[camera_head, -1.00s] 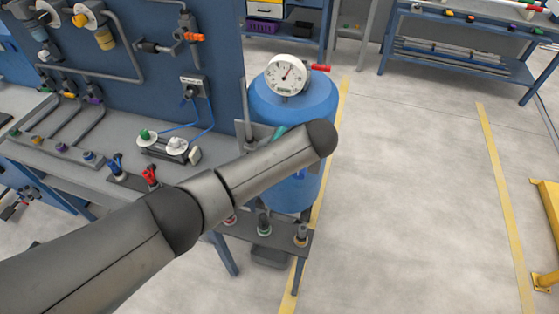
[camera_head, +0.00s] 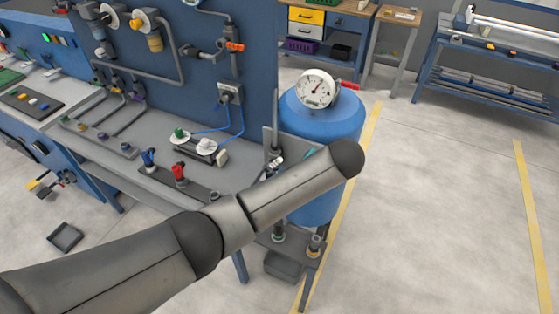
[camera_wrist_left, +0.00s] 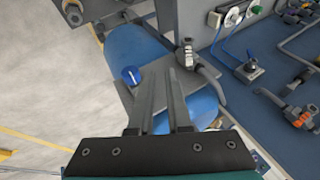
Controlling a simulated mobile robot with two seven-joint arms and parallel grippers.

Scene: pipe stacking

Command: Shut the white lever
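A small white lever (camera_head: 277,163) shows on the fitting at the bench's right end, just above my left arm in the head view. In the left wrist view, what looks like the same pale lever (camera_wrist_left: 187,54) sits on a dark pipe valve, just right of the fingertips and apparently apart from them. My left gripper (camera_wrist_left: 163,66) has two grey fingers with a narrow gap between them and nothing held. In the head view my forearm hides this gripper, apart from a teal bit. Whether the lever is open or shut is unclear. My right gripper is out of view.
A blue tank (camera_head: 335,120) with a white gauge (camera_head: 316,88) stands behind the forearm. A blue knob (camera_wrist_left: 131,75) is left of the fingers. The bench holds a red valve (camera_head: 179,172) and a box with white knobs (camera_head: 206,147). Floor at right is clear.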

